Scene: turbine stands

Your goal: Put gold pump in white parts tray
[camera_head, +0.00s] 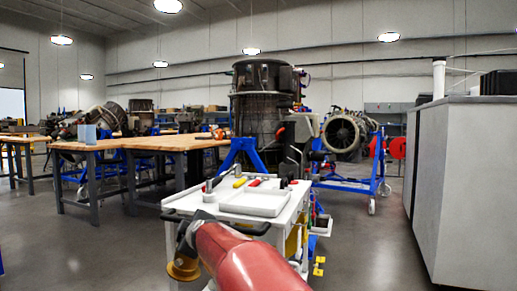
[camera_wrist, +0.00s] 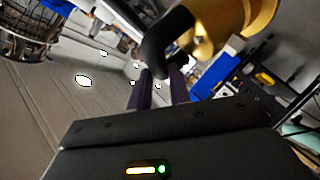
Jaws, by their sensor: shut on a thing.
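The gold pump (camera_head: 183,270) hangs low at the left front of the white cart in the head view. In the wrist view the gold pump (camera_wrist: 232,22) shows its round gold body at the top, with a curved black part reaching down between my fingers. My gripper (camera_wrist: 162,82) is shut on that black part; in the head view my gripper (camera_head: 188,240) is small and partly hidden by my wrist. The white parts tray (camera_head: 255,205) lies on the cart top, to the right of and beyond the pump. Its inside looks empty.
The white cart (camera_head: 185,204) also carries a yellow-handled tool (camera_head: 240,183), a red-handled tool (camera_head: 258,182) and small dark parts at its left and back. A dark handle runs along its near edge. A grey cabinet (camera_head: 470,190) stands right; wooden tables (camera_head: 170,143) stand left.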

